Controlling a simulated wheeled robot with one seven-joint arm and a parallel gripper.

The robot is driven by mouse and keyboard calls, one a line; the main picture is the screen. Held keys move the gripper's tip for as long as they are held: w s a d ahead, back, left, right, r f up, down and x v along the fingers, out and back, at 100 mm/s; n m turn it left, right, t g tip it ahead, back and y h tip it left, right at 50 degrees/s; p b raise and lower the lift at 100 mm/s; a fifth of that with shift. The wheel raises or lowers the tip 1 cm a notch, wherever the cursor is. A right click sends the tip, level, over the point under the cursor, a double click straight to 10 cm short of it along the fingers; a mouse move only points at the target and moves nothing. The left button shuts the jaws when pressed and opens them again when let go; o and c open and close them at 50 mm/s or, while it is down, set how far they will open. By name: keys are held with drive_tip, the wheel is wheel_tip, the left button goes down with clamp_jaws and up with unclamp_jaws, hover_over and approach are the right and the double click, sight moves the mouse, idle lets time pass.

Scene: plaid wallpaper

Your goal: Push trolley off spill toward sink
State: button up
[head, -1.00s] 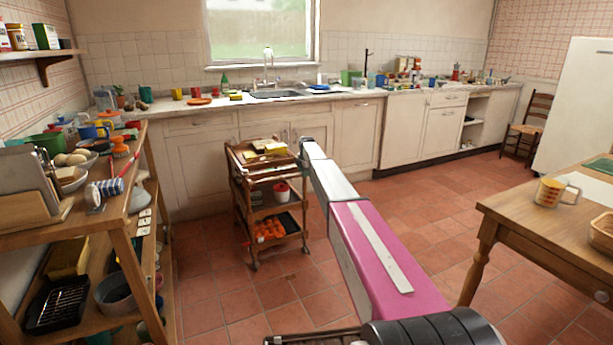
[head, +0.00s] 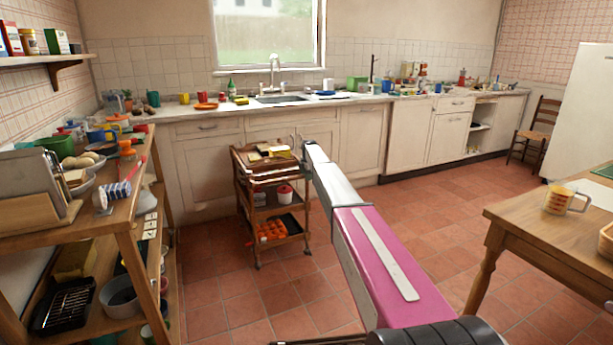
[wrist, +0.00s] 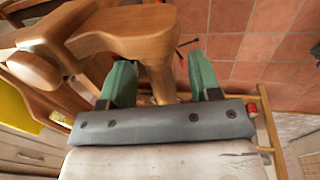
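The wooden trolley (head: 241,190) stands on the tiled floor in front of the base cupboards, with a small gap to them hard to judge. Its shelves hold several items. The sink (head: 283,99) with its tap is in the counter behind it. My gripper's tip in the head view is at the trolley's right upper side, partly hidden by my arm. In the wrist view my gripper (wrist: 160,82) has its green fingers apart, on either side of a brown wooden trolley part (wrist: 130,35). Contact cannot be told. No spill can be clearly made out.
A wooden shelf unit (head: 125,225) crowded with kitchenware stands at left. A chair (head: 536,128) stands far right.

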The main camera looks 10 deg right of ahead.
wheel_tip(320, 180, up, 10)
drive_tip(key=s, duration=0.2)
drive_tip(key=s+d+f+m, duration=0.1)
drive_tip(key=s+f+m, duration=0.4)
drive_tip(key=s, duration=1.7)
drive_tip(key=s+d+f+m+g, duration=0.1)
drive_tip(key=s+f+m, duration=0.5)
drive_tip(key=s, duration=1.7)
drive_tip(key=s+d+f+m+g, duration=0.1)
drive_tip(key=s+f+m, duration=0.5)
drive_tip(key=s, duration=1.6)
drive_tip(key=m, duration=0.4)
drive_tip(key=shift+s+d+f+m+h, duration=0.15)
drive_tip(key=shift+d+m+h, duration=0.05)
drive_tip(key=shift+m+h, duration=0.1)
